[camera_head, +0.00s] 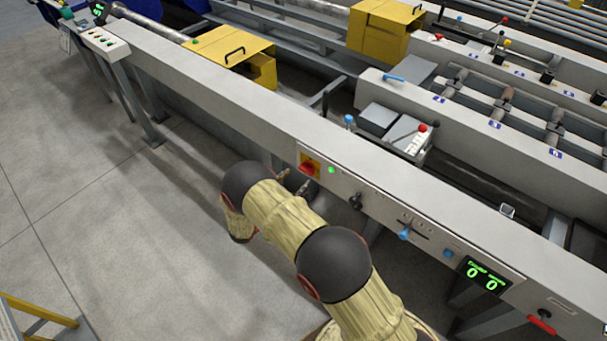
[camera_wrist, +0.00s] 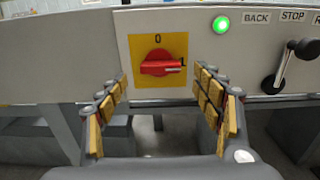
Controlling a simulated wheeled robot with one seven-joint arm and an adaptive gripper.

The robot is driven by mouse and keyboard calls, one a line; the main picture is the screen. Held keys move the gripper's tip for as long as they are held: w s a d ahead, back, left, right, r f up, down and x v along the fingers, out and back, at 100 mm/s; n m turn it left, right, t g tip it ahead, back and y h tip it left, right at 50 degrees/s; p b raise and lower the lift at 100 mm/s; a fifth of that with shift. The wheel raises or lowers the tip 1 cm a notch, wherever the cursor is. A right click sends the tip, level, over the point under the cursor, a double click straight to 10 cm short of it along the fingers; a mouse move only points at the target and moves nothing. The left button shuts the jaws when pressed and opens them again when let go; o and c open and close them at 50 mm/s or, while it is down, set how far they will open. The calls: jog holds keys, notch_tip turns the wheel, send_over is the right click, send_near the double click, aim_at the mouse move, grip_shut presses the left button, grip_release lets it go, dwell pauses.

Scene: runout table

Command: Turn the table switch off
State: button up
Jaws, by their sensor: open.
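The table switch is a red rotary knob on a yellow square plate, in the middle of the wrist view (camera_wrist: 158,64). Its handle lies horizontal, with its marked end toward the "1" mark at the right; a "0" stands above it. In the head view the switch (camera_head: 309,167) sits on the front panel of the grey table. My gripper (camera_wrist: 161,82) is open and empty, its padded fingers apart, one left and one right of the knob in the picture. In the head view my gripper (camera_head: 293,183) is just in front of the panel; touching cannot be told.
A lit green lamp (camera_wrist: 221,24) is right of the switch. Further right is a black lever (camera_wrist: 290,66) under BACK and STOP labels. The head view shows a blue-knobbed lever (camera_head: 404,234), a green digital display (camera_head: 482,275) and a red handle (camera_head: 541,323) along the panel.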

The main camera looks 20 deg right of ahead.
aim_at(304, 172)
jog(key=shift+b+x, duration=0.6)
jog(key=shift+x, duration=1.9)
jog(key=c, duration=0.3)
jog(key=c, duration=0.8)
jog(key=shift+c, duration=0.3)
